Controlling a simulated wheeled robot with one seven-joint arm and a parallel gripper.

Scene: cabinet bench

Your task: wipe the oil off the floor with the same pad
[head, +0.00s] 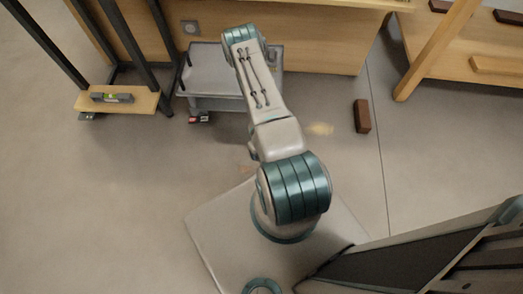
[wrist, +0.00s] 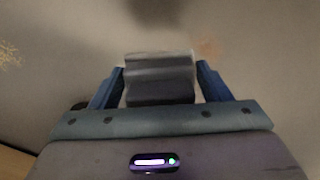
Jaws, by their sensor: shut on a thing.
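In the wrist view my gripper (wrist: 160,82) has its two blue fingers on either side of a grey, layered block-like pad (wrist: 159,65) and is shut on it. Bare floor shows around the pad; I cannot tell whether the pad touches it. A yellowish oil patch (wrist: 9,56) is at the left edge of the wrist view, apart from the pad. A faint brownish smear (wrist: 208,47) is just right of the pad. My gripper and the pad are hidden there.
A grey cart (head: 205,75) stands behind my arm. A brown brick (head: 362,116) lies right of the oil patch. A wooden shelf (head: 140,103) on dark posts holds a level (head: 112,97) at left. A wooden bench leg (head: 435,52) stands at right. The left floor is open.

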